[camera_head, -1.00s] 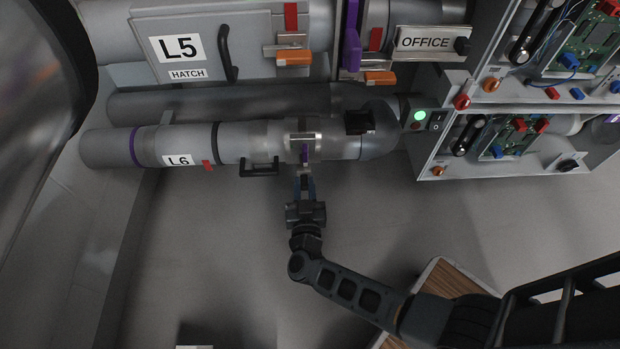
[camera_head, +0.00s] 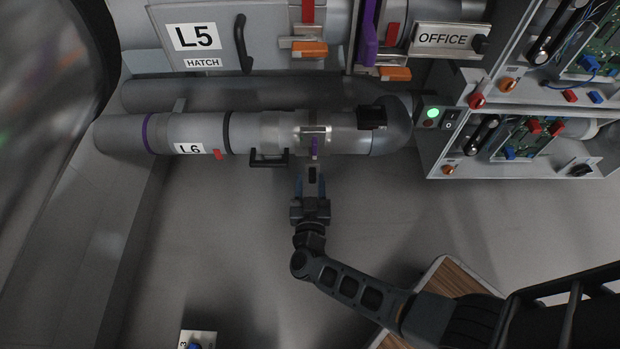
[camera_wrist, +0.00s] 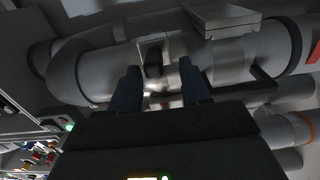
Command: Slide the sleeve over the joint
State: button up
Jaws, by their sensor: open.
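The L6 tube (camera_head: 185,134) runs across the head view, with a dark ring (camera_head: 227,132) right of its label. Right of the ring is a paler grey sleeve (camera_head: 259,131) with a black handle (camera_head: 268,158) below it. The sleeve's handle (camera_wrist: 264,86) is right of the fingers there.
The L5 hatch (camera_head: 215,40) and a darker pipe lie above the L6 tube. An elbow (camera_head: 397,122) ends the tube at right, next to a switch box (camera_head: 436,118) with a green light. A white box (camera_head: 198,339) stands at bottom left.

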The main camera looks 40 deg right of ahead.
jog(key=p+v, duration=0.1)
jog(key=v, duration=0.5)
jog(key=shift+s+a, duration=0.25)
jog(key=shift+a, duration=0.1)
